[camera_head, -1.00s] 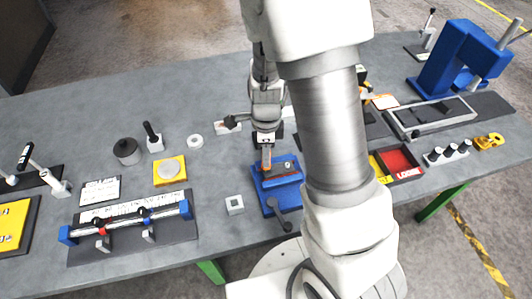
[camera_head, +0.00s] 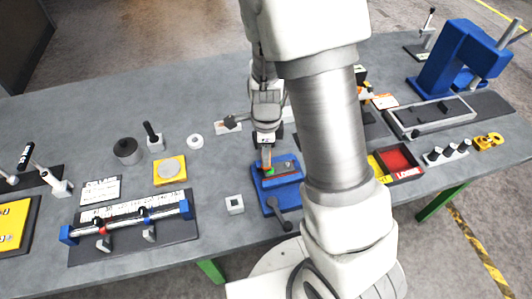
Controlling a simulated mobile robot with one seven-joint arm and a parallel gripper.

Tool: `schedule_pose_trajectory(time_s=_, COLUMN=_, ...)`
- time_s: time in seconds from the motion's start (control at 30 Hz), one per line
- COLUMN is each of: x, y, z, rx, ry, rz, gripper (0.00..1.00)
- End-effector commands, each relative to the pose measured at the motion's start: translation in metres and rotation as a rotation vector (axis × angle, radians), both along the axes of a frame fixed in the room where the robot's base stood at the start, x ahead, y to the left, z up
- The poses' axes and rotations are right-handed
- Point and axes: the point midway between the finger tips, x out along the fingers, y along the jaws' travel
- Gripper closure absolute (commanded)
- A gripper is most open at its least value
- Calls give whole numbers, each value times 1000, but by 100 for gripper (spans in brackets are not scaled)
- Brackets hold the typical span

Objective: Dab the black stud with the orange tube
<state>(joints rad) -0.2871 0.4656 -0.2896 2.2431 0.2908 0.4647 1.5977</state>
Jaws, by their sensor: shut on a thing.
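My gripper (camera_head: 266,146) is shut on the orange tube (camera_head: 267,158), which points down over the blue vise (camera_head: 283,186). Only a thin strip of the tube shows between the fingers. A small green patch (camera_head: 268,171) shows at the tube's lower end, on or just above the top of the vise. I cannot make out a black stud there; the fingers and tube cover that spot. I cannot tell whether the tube tip touches anything.
My arm hides part of the table's middle. A clamp rail fixture (camera_head: 130,223) stands further left. A red-lined tray (camera_head: 398,161) and a rack of black-topped pegs (camera_head: 446,152) are at right.

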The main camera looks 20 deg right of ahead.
Motion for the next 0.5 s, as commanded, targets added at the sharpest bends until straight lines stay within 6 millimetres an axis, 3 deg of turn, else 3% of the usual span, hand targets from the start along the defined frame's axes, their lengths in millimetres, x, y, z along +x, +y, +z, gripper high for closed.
schedule_pose_trajectory(time_s=0.27, x=-2, y=0, z=-2, rx=-1, ry=5, rz=0, gripper=100)
schedule_pose_trajectory(time_s=0.5, x=-2, y=0, z=11, rx=-1, ry=4, rz=0, gripper=100)
